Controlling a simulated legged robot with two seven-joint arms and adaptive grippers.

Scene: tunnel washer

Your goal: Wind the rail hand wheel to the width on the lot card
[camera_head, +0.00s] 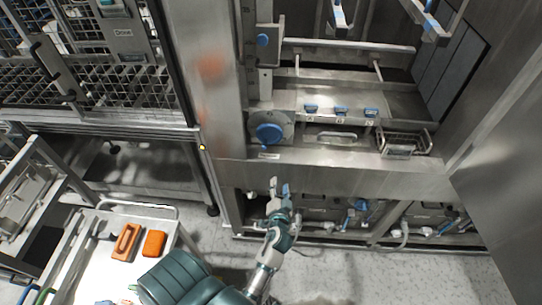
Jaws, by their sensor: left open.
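A round grey disc with a blue knob, which looks like the rail hand wheel (269,133), is on the steel front of the washer, left of the opening. My left gripper (280,187) is open and empty, with its fingers pointing up in the picture. It is below the wheel and apart from it. A rail (345,47) runs across the opening above. I cannot make out a lot card or read any width. My right gripper is not in view.
Three small blue-topped parts (341,110) and a wire basket (404,143) are right of the wheel. A smaller blue knob (263,40) is above it. A cart (97,262) with orange items stands at lower left. Pipes and valves (355,213) are under the ledge.

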